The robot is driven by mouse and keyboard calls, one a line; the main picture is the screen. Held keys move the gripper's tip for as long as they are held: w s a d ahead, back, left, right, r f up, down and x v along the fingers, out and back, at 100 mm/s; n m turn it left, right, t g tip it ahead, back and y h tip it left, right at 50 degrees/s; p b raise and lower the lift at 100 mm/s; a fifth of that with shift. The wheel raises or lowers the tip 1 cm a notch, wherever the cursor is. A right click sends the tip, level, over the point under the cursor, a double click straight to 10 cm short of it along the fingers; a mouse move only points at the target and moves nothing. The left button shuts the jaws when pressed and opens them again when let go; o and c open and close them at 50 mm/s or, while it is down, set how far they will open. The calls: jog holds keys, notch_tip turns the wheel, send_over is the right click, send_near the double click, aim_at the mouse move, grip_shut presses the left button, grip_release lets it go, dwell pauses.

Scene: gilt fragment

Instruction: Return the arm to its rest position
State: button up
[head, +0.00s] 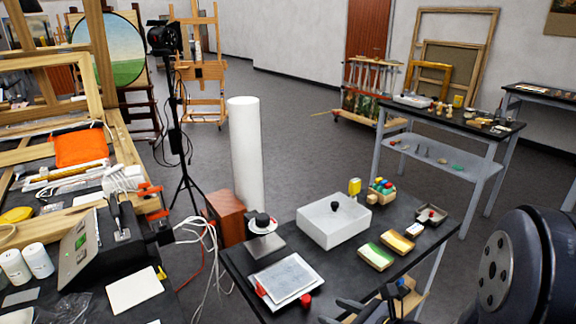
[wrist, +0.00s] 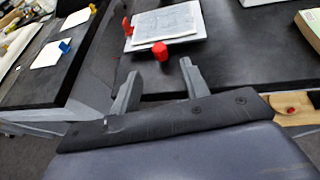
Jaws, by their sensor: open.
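My gripper (wrist: 157,88) is open in the wrist view, with its two grey fingers apart and nothing between them. It is at the front edge of the black table (wrist: 225,65), near the white framed panel (wrist: 165,22) with red clamps. In the head view the gripper (head: 370,305) shows at the bottom, partly cut off, in front of the table's near edge. My dark arm joint fills the lower right corner of the head view.
A cluttered bench (head: 75,205) stands left. A second table (head: 440,135) stands behind right. Floor between is open.

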aim_at(309, 300)
jog(key=x, duration=0.8)
jog(key=shift+a+f+b, duration=0.1)
jog(key=shift+b, duration=0.25)
jog(key=shift+w+a, duration=0.2)
jog(key=shift+w, duration=0.1)
